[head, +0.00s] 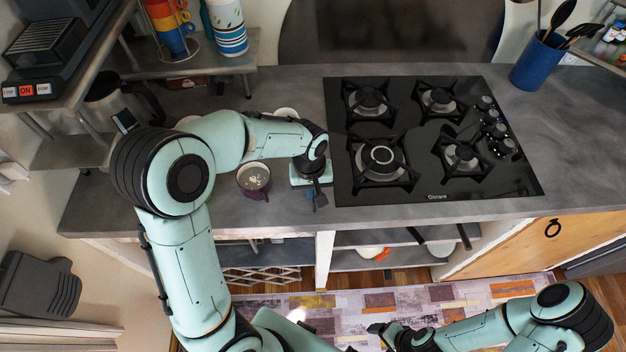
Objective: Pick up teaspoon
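I cannot make out a teaspoon for certain; my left arm and gripper cover part of the counter (420,210). My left gripper (317,197) is over the front of the counter, just left of the cooktop, and points down. Its fingers are small and dark here, and I cannot tell whether they are open or hold anything. My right gripper (380,328) is low in front of the counter, above the patterned rug, away from the countertop. Its finger opening is not clear.
A purple cup (254,190) with pale contents stands left of my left gripper. The black gas cooktop (425,188) lies to its right. A blue utensil holder (536,66) stands at the back right. Shelves with a coffee machine (45,50) and stacked cups (172,28) are at the left.

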